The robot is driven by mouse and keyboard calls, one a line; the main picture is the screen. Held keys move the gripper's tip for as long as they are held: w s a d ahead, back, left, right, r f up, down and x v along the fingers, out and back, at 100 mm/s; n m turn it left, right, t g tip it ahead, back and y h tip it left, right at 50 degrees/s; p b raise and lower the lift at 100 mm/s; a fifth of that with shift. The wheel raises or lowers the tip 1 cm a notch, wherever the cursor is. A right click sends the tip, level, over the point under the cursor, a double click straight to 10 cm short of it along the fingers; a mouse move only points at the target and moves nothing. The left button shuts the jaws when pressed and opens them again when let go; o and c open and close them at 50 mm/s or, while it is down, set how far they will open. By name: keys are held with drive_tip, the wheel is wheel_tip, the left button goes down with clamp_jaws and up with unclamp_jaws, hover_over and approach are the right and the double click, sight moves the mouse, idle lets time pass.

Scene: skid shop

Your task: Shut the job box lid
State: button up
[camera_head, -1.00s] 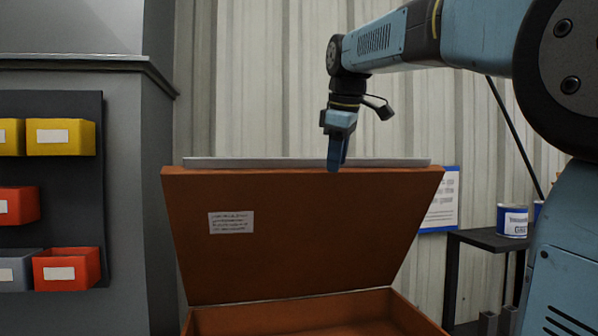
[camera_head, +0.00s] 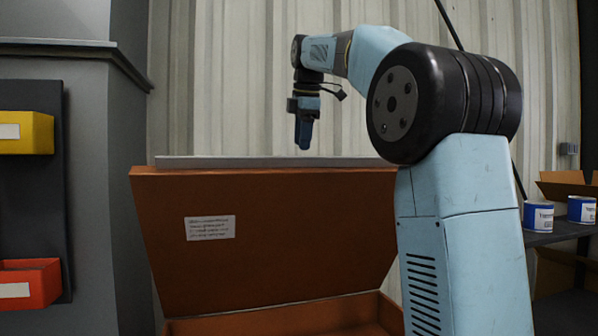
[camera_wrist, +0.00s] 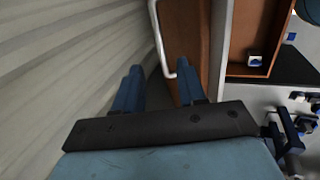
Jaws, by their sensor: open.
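The job box lid (camera_head: 290,235) stands raised in the head view, a rust-orange panel with a white label. A pale grey bar (camera_head: 270,162) runs along its top edge. The wrist view shows a pale bar handle (camera_wrist: 158,40) beside the lid (camera_wrist: 182,35). The box (camera_head: 270,322) below is partly out of frame. My gripper (camera_wrist: 158,88) is open and empty, above the lid's top edge. In the wrist view the bar's lower end lies between its fingertips. I cannot tell whether they touch it.
A corrugated wall stands behind the lid. A grey cabinet with a bin rack (camera_head: 35,200) is at left. At right, a dark shelf (camera_head: 555,237) holds cans (camera_head: 537,216) and a cardboard box (camera_head: 567,188). The box interior (camera_wrist: 252,40) holds a small white-and-blue item (camera_wrist: 255,60).

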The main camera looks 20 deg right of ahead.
drive_tip(key=x, duration=0.9)
drive_tip(key=shift+f, duration=0.2)
drive_tip(key=shift+c, duration=0.2)
clamp_jaws()
